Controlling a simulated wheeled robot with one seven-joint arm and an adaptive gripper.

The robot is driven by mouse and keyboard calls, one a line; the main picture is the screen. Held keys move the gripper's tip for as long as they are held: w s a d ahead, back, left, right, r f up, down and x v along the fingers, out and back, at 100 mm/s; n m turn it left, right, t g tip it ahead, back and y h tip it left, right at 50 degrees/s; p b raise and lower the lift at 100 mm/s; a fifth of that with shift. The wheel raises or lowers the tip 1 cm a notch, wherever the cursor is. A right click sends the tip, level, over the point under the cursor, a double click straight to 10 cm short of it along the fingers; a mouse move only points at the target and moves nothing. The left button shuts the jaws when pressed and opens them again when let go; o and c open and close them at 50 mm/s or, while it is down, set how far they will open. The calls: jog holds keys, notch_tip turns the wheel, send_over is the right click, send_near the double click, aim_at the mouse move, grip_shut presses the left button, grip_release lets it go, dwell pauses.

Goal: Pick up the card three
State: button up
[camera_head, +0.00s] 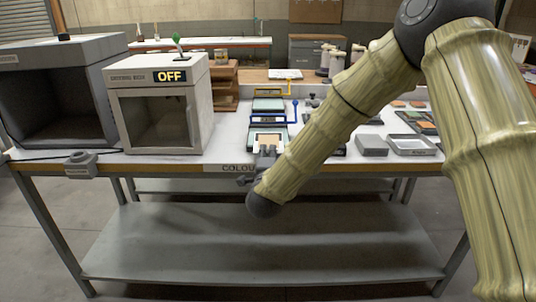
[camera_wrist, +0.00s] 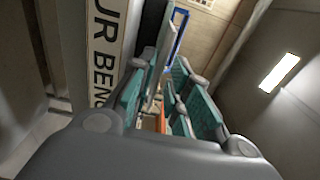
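My gripper (camera_head: 265,156) is at the front edge of the bench, in front of a small tan card-like piece (camera_head: 268,138) in the nearest teal-edged holder. In the wrist view my gripper (camera_wrist: 167,85) has its teal-padded fingers apart. A thin pale strip (camera_wrist: 152,92) and a bit of orange (camera_wrist: 162,121) show in the gap between them. I cannot tell whether either finger touches the strip. No number can be read on any card, so I cannot tell which is card three.
The bench's lettered front edge (camera_wrist: 103,62) runs close beside the fingers. A blue frame (camera_head: 282,117) and a yellow frame (camera_head: 285,87) stand behind. A lighting box (camera_head: 157,121) reading OFF is left. A grey block (camera_head: 371,146) and shallow tray (camera_head: 411,145) are right.

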jog(key=shift+w, duration=0.2)
grip_shut()
jog(key=shift+r, duration=0.1)
jog(key=shift+r+p, duration=0.6)
jog(key=shift+r, duration=0.65)
jog(key=shift+f, duration=0.1)
jog(key=shift+s, duration=0.1)
